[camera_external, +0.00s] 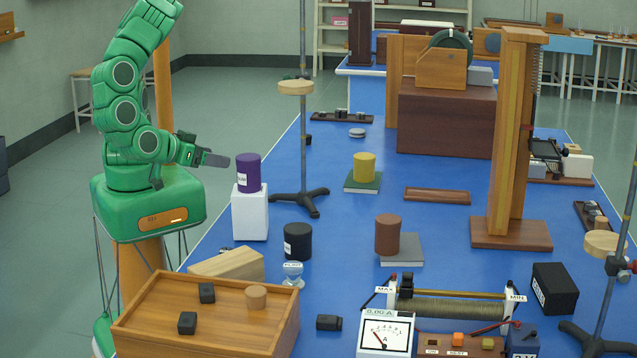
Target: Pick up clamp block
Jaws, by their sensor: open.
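No label I can read marks the clamp block. Small dark blocks that may be it are two dark cubes, one further back (207,293) and one nearer (187,323), on the wooden box at the front left, and a small black block (328,323) lying on the blue bench just right of that box. My gripper (217,159) is open and empty. It points right at the left edge of the bench, beside a purple cylinder (248,173) and well above and behind these blocks. The gap between its fingers is hard to see.
The wooden box (240,336) also carries a round wooden piece (256,296). The purple cylinder stands on a white block (250,213). A black cylinder (298,241), a stand with a tall rod (303,204) and a rheostat (450,308) crowd the blue bench. Clear surface shows mid-bench.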

